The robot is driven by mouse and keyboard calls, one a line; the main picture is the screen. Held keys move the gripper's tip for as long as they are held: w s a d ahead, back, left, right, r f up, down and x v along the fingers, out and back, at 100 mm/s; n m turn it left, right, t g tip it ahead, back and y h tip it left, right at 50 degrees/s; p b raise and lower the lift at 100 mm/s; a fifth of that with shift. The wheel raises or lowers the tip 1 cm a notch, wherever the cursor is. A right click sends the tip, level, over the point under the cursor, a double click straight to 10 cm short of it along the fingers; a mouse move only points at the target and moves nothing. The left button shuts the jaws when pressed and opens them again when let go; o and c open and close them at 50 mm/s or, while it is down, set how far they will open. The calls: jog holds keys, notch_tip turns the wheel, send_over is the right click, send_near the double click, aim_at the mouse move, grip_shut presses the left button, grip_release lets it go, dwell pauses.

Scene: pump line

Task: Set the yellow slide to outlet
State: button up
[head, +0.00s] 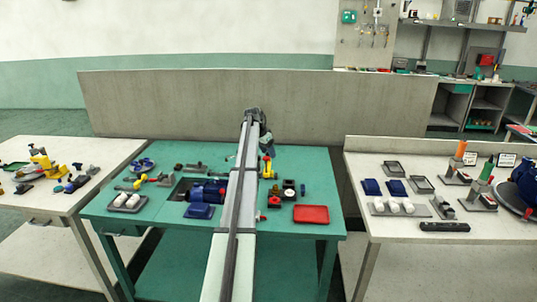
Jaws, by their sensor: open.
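A small upright yellow part (268,168), which looks like the yellow slide, stands on the green table just right of my arm. Its markings and setting are too small to read, so I cannot tell whether it is at outlet. My gripper (267,151) is open and points down at the far end of my arm, just above or behind the yellow part. I cannot tell whether they touch. My arm crosses the middle of the table and hides part of the pump line beside it.
On the green table (165,237), a blue pump-like unit (208,190) sits left of my arm, and a red tray (311,214) lies to the right. A grey panel (330,108) stands behind. Side tables hold a yellow device (42,160) and small trays (421,184).

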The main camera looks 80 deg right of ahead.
jog(key=shift+x, duration=0.8)
jog(key=shift+c, duration=0.4)
grip_shut()
